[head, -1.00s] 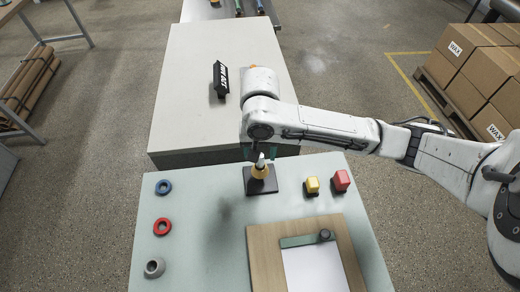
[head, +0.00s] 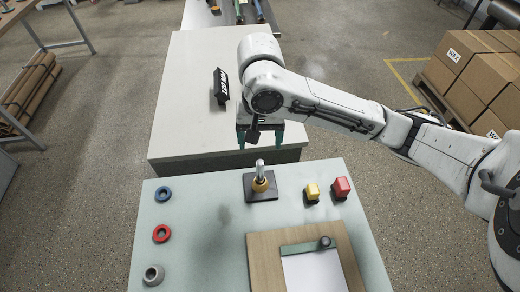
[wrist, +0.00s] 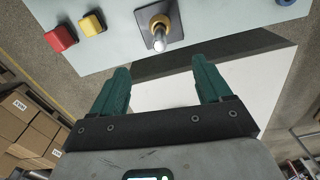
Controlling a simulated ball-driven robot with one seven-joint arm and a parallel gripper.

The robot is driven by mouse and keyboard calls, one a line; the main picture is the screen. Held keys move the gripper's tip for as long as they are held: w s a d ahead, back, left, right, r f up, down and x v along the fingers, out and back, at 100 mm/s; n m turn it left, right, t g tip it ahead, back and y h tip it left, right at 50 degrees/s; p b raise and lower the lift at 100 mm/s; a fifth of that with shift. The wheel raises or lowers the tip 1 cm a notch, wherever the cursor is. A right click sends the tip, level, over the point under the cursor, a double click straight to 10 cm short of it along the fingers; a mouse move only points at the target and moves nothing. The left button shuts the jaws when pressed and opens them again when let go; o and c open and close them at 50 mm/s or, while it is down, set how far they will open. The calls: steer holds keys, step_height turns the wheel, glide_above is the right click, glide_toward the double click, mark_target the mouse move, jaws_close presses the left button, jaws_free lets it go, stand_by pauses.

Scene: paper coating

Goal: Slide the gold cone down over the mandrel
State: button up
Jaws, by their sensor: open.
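The gold cone (head: 260,184) sits around the lower part of the silver mandrel (head: 260,170), which stands upright on a dark square base (head: 275,191) on the pale table. In the wrist view the gold cone (wrist: 160,20) shows around the mandrel (wrist: 159,41) above the dark base (wrist: 174,18). My gripper (head: 261,147) is open and empty, above and behind the mandrel, apart from it. Its two green fingers are spread wide in the wrist view (wrist: 163,75).
Blue (head: 163,194), red (head: 162,234) and grey (head: 153,275) rings lie at the table's left. A yellow block (head: 312,192) and a red block (head: 341,187) stand right of the base. A wooden board (head: 265,260) with paper lies in front. A grey cabinet (head: 195,90) stands behind.

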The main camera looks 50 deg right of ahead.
steer(key=shift+r, duration=1.25)
